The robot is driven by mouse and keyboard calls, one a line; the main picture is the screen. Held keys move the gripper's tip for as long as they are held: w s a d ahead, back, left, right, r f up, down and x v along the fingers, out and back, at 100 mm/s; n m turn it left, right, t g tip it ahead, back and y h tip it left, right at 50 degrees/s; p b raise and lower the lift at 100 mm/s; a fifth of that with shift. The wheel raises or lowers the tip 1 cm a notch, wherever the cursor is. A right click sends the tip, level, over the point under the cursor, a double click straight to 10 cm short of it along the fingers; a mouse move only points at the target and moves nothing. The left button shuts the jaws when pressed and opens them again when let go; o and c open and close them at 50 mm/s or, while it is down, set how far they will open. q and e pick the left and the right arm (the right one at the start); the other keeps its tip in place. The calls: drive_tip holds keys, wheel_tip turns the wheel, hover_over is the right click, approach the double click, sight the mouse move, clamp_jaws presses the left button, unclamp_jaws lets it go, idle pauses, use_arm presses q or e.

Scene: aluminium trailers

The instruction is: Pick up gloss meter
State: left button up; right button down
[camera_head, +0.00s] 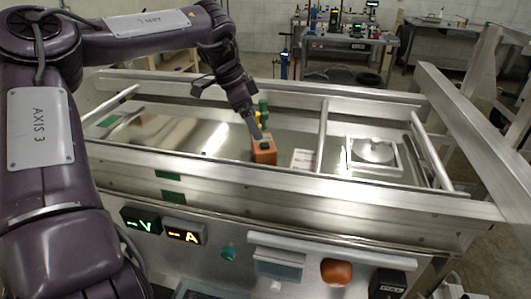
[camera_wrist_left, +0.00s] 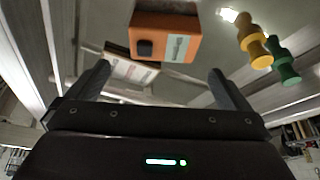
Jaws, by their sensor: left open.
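The gloss meter appears to be the orange box (camera_head: 264,151) with a dark button and a pale label, standing on the metal bed of the trailer. It also shows in the left wrist view (camera_wrist_left: 165,35), beyond my fingers and near the top of the picture. My left gripper (camera_head: 254,128) reaches in from the left and hangs just above and behind the box. In the left wrist view my left gripper (camera_wrist_left: 158,75) is open, with nothing between its fingers. My right gripper is in neither view.
A green knob-shaped piece (camera_head: 263,108) and a yellow one (camera_wrist_left: 256,48) stand close to the box. A white card (camera_head: 303,159) lies to its right, before a crossbar (camera_head: 322,135). A round metal plate (camera_head: 374,151) lies farther right. The bed left of the box is clear.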

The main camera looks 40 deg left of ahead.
sight(263, 142)
use_arm(q)
drive_tip(key=shift+w+f, duration=0.15)
drive_tip(key=shift+f, duration=0.4)
drive_tip(key=shift+w+a+f, duration=0.1)
drive_tip(key=shift+w+f, duration=0.5)
drive_tip(key=shift+f, duration=0.4)
drive_tip(key=x, duration=0.1)
drive_tip(key=p+x, duration=0.1)
drive_tip(key=x, duration=0.1)
drive_tip(key=p+x, duration=0.1)
drive_tip(key=x, duration=0.1)
drive_tip(key=shift+s+f, duration=0.15)
drive_tip(key=shift+s, duration=0.1)
drive_tip(key=shift+w+d+f, duration=0.15)
drive_tip(key=shift+d+f, duration=0.05)
drive_tip(key=shift+f, duration=0.15)
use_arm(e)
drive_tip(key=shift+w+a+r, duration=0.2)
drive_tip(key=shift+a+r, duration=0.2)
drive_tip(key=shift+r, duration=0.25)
use_arm(q)
drive_tip(key=shift+r, duration=0.1)
drive_tip(key=shift+c, duration=0.3)
drive_tip(key=c, duration=0.9)
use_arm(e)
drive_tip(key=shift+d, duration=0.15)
